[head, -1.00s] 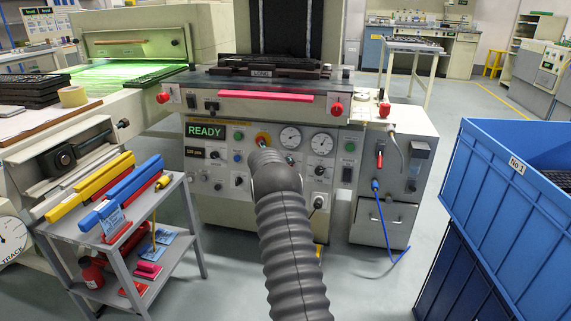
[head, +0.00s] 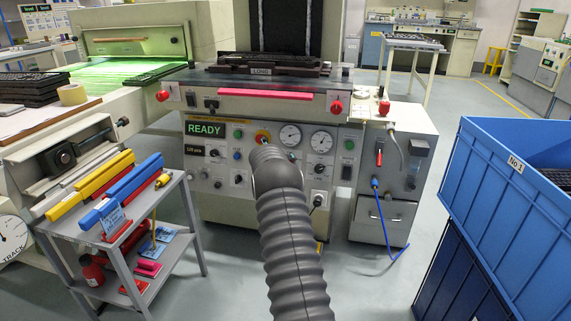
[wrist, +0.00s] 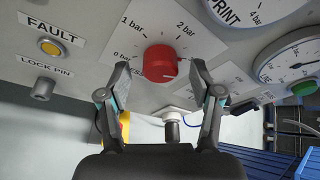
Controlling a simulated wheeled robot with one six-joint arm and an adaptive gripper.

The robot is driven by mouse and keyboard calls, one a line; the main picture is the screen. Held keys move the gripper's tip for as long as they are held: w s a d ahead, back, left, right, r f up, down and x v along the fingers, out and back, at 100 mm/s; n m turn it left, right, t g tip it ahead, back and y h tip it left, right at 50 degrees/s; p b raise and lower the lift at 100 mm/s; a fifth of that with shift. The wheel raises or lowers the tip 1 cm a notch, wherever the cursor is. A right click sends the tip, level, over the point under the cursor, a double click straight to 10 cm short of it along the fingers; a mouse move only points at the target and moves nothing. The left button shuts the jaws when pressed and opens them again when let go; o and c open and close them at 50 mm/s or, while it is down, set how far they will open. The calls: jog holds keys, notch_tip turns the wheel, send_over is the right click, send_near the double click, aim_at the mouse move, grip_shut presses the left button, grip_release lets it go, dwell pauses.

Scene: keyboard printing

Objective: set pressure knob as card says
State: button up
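In the wrist view a red pressure knob (wrist: 161,63) sits on a light panel, with a scale marked 0 bar, 1 bar and 2 bar around it. A thin pale mark shows on its lower right face. My gripper (wrist: 161,76) is open, one finger on each side of the knob, with a visible gap on both sides. In the head view my arm hides the gripper and the knob on the machine's front panel (head: 228,187). A small blue card (head: 113,219) hangs on the cart at left; its writing is too small to read.
The wrist view shows a FAULT lamp (wrist: 51,47), a LOCK PIN knob (wrist: 43,88) and a PRINT gauge (wrist: 250,8) close around. A grey cart (head: 165,225) stands left and blue crates (head: 515,200) stand right. Grey floor lies between them.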

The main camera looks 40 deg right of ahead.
jog(key=v, duration=1.2)
dwell(2.5)
